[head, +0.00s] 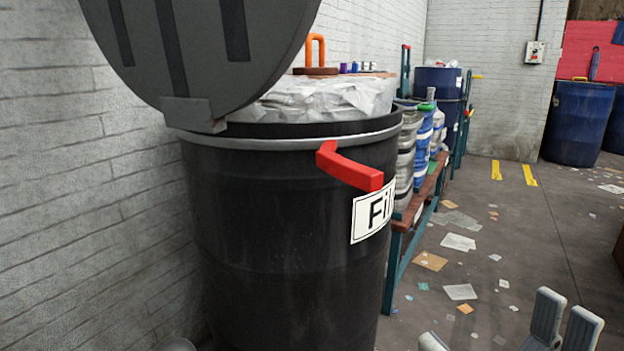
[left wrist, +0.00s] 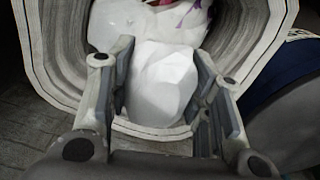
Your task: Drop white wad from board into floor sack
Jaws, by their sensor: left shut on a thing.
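In the left wrist view my left gripper (left wrist: 160,75) is shut on a white wad (left wrist: 162,88), with one finger on each side of it. The wad is at the opening of a pale, thick-walled sack (left wrist: 262,30); I cannot tell whether it touches the contents. My left gripper and the sack cannot be made out in the head view. In the head view the fingers of what appears to be my right gripper (head: 568,312) show at the bottom right edge. They are apart, with nothing seen between them. The board cannot be made out.
A black barrel (head: 285,240) with a raised lid (head: 205,50) and red handle stands by the wall. Beyond it is a bench (head: 425,205) with containers. Paper scraps litter the floor. Blue drums (head: 578,120) stand at the back. Other pale waste (left wrist: 112,25) lies inside the sack.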

